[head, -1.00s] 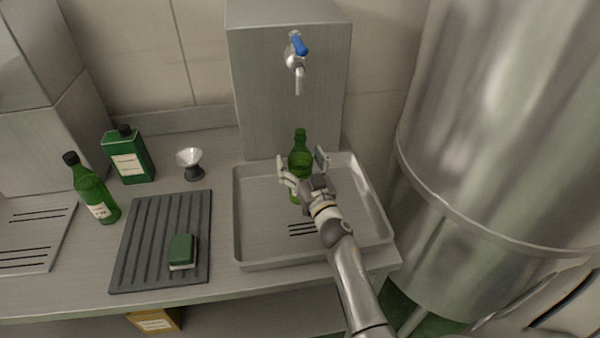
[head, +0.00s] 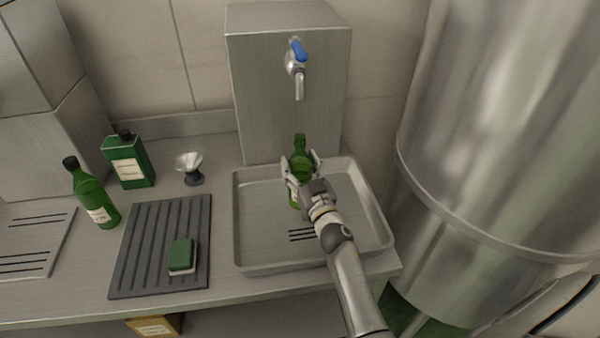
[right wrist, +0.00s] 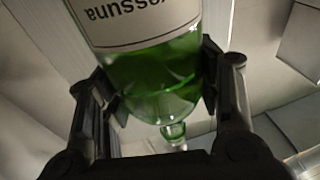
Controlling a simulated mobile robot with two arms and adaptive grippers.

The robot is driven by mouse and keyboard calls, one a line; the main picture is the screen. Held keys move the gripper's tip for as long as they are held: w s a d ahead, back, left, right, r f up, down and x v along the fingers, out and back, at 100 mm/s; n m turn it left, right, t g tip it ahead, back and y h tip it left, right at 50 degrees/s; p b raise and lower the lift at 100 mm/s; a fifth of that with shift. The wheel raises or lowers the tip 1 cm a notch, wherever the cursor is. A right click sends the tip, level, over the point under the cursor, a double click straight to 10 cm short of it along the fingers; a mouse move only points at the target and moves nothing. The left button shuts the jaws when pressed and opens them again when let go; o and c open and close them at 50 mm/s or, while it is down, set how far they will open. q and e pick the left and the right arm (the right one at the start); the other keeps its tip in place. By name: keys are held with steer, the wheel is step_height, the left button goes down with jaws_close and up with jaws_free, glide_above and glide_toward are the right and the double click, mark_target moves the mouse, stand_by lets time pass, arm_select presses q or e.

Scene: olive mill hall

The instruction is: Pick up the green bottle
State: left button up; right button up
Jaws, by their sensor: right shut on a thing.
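A green glass bottle (head: 300,152) without a visible cap stands upright in the metal tray (head: 250,250) under the tap. My right gripper (head: 302,170) is shut on it, one finger on each side of its body. In the right wrist view the bottle (right wrist: 160,85) fills the space between the two fingers (right wrist: 160,100), and its pale label shows upside down. Its lower part is partly hidden by the gripper in the head view. Another green bottle (head: 91,192), with a black cap and a label, stands at the left. My left gripper is not in view.
A blue-handled tap (head: 298,62) juts out above the tray. A square green container (head: 128,162), a small metal funnel-like cup (head: 190,165) and a ribbed dark mat (head: 150,240) with a green sponge (head: 182,255) lie left. A big steel tank (head: 500,130) stands right.

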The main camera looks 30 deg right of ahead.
steer(key=shift+r, duration=0.25)
